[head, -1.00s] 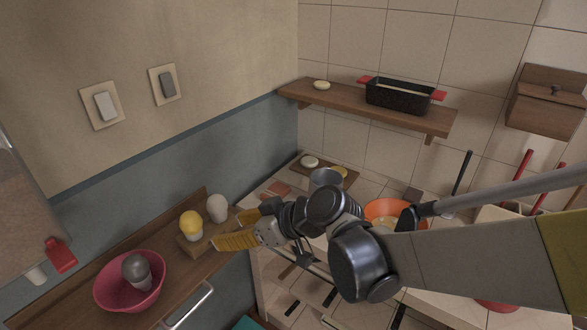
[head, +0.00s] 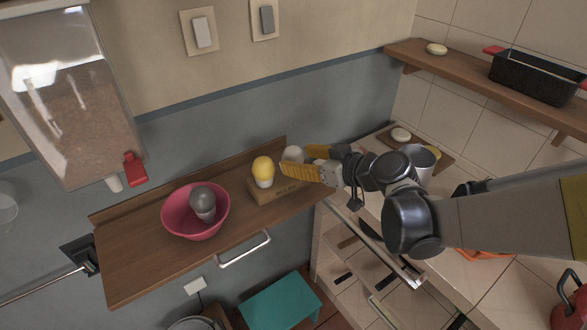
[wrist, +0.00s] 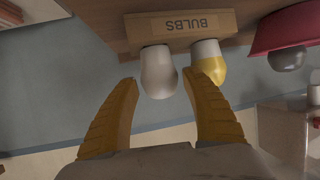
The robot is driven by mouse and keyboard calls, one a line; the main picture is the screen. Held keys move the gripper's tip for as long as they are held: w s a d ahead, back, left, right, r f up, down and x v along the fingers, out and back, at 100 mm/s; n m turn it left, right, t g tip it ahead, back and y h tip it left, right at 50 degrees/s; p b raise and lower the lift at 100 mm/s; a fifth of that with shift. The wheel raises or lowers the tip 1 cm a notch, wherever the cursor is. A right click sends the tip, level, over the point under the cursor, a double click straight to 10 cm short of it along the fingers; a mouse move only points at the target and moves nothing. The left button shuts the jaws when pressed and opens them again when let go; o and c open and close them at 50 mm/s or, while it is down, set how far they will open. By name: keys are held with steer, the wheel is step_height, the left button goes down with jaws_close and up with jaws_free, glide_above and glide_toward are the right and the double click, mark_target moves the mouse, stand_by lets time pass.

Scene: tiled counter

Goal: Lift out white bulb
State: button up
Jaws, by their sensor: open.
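The white bulb (wrist: 158,75) stands in a wooden holder marked BULBS (wrist: 185,25), seen in the wrist view beside the yellow bulb (wrist: 211,65). In the head view the white bulb (head: 293,155) is partly hidden behind my gripper (head: 300,170), and the yellow bulb (head: 263,170) stands clear at the left of the holder. My gripper (wrist: 162,98) is open and empty. In the wrist view its yellow fingers point at the white bulb, one on each side of its line, with the right fingertip close to the yellow bulb.
A pink bowl (head: 172,222) with a grey bulb (head: 202,201) sits on the wooden shelf (head: 140,265) left of the holder. A dispenser with a red tap (head: 135,169) hangs at upper left. The tiled counter lies to the right.

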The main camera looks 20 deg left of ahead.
mark_target(295, 149)
steer(key=shift+x, duration=1)
steer(key=shift+d, duration=0.1)
steer(key=shift+c, duration=0.2)
steer(key=c, duration=0.8)
steer(key=shift+r, duration=0.3)
step_height(295, 149, up, 4)
steer(key=shift+f+p, duration=0.1)
steer(key=shift+p, duration=1.1)
steer(key=w+p+v, duration=0.1)
steer(key=v, duration=0.3)
steer(key=r+p+v, duration=0.1)
steer(key=v, duration=0.3)
steer(key=w+p+v, duration=0.1)
steer(key=p+v, duration=0.1)
steer(key=v, duration=0.3)
steer(key=shift+w+d+r, duration=0.3)
steer(key=shift+d+r, duration=0.1)
